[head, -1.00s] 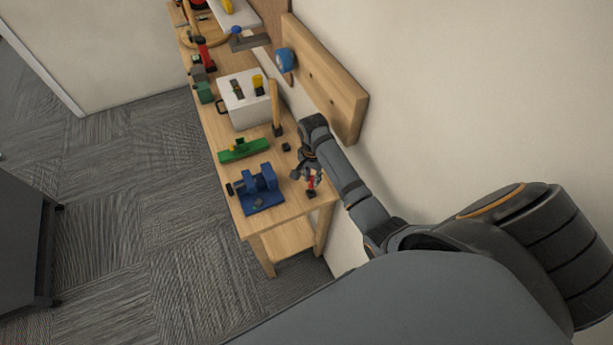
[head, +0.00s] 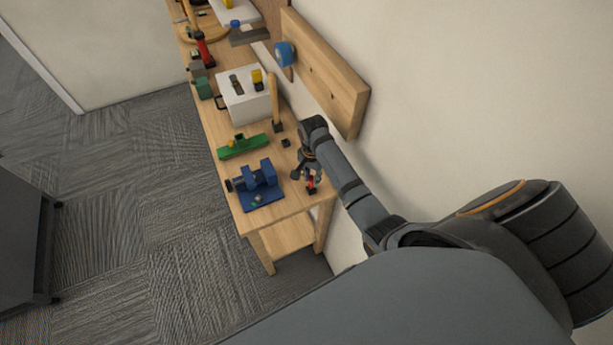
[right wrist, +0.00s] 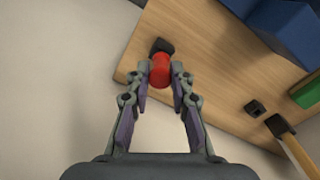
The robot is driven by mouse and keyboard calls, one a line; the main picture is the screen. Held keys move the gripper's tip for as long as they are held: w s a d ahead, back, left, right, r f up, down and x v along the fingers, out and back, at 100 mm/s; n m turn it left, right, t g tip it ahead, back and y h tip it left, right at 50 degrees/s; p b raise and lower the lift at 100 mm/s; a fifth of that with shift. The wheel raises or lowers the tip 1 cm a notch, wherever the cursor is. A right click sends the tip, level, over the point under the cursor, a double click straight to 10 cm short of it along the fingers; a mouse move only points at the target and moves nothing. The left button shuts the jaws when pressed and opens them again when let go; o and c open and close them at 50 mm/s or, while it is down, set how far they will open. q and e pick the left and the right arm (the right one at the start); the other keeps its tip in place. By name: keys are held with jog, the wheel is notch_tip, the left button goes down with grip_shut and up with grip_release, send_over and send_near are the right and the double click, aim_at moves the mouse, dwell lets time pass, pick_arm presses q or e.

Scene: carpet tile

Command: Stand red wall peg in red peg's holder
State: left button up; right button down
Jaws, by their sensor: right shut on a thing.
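The red wall peg (head: 311,183) is held in my right gripper (head: 308,176) at the near right corner of the wooden workbench. In the right wrist view my right gripper (right wrist: 163,78) is shut on the rounded red peg (right wrist: 160,69), seen end-on. A small black holder (head: 312,190) sits on the bench at the peg's lower end; it also shows just past the peg in the right wrist view (right wrist: 161,46). I cannot tell whether the peg's end is inside it or just above it. My left gripper is not in view.
A blue vise (head: 262,189) stands left of the peg, with a green tool (head: 244,146) beyond it. A second small black holder (head: 286,143) and a wooden-handled tool (head: 275,100) stand near the wall. A wooden board (head: 325,70) is on the wall.

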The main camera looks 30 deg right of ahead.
aim_at(310, 179)
jog(key=shift+f+b, duration=0.3)
jog(key=shift+f, duration=0.35)
jog(key=c, duration=1.1)
grip_release()
jog(key=r, duration=0.7)
jog(key=shift+s+a+r, duration=0.1)
jog(key=shift+a+r, duration=0.2)
jog(key=shift+r, duration=0.1)
jog(key=shift+f, duration=0.1)
